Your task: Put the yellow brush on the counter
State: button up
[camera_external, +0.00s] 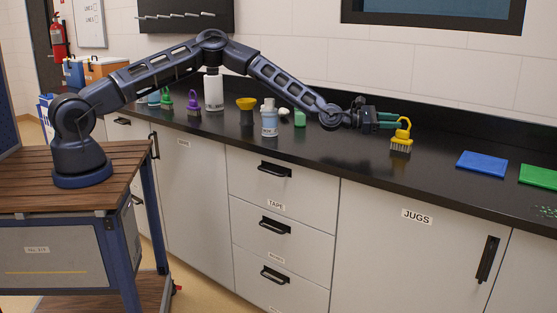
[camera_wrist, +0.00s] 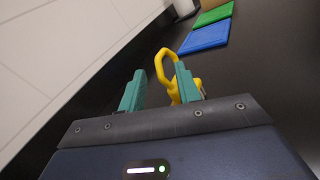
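The yellow brush (camera_external: 402,134) stands bristles down on the black counter (camera_external: 350,142), left of the blue mat. Its looped handle points up. My gripper (camera_external: 396,121) is at the brush, its green fingers reaching to the handle from the left. In the wrist view my gripper (camera_wrist: 160,70) has its fingers apart. The brush's yellow loop (camera_wrist: 160,66) shows between and just beyond the fingertips, closer to the right finger. That finger hides part of the brush body. I cannot tell whether it touches the brush.
A blue mat (camera_external: 482,164) and a green mat (camera_external: 540,176) lie to the right. A purple brush (camera_external: 193,103), a green brush (camera_external: 166,99), a white bottle (camera_external: 213,92), a yellow funnel (camera_external: 246,105) and a labelled bottle (camera_external: 269,119) stand to the left. The wall runs behind the counter.

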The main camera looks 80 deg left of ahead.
jog(key=shift+w+d, duration=0.1)
jog(key=shift+w, duration=0.3)
jog(key=shift+c, duration=0.4)
grip_shut()
notch_tip(320, 180, up, 19)
jog(key=s+a+f+n+y, duration=0.2)
jog(key=s+f+n+y, duration=0.1)
jog(key=s+f, duration=1.4)
jog(key=s+y, duration=0.1)
jog(key=s, duration=0.2)
jog(key=shift+s+a+t+y, duration=0.25)
jog(key=shift+a+t+y, duration=0.05)
jog(key=shift+a, duration=0.1)
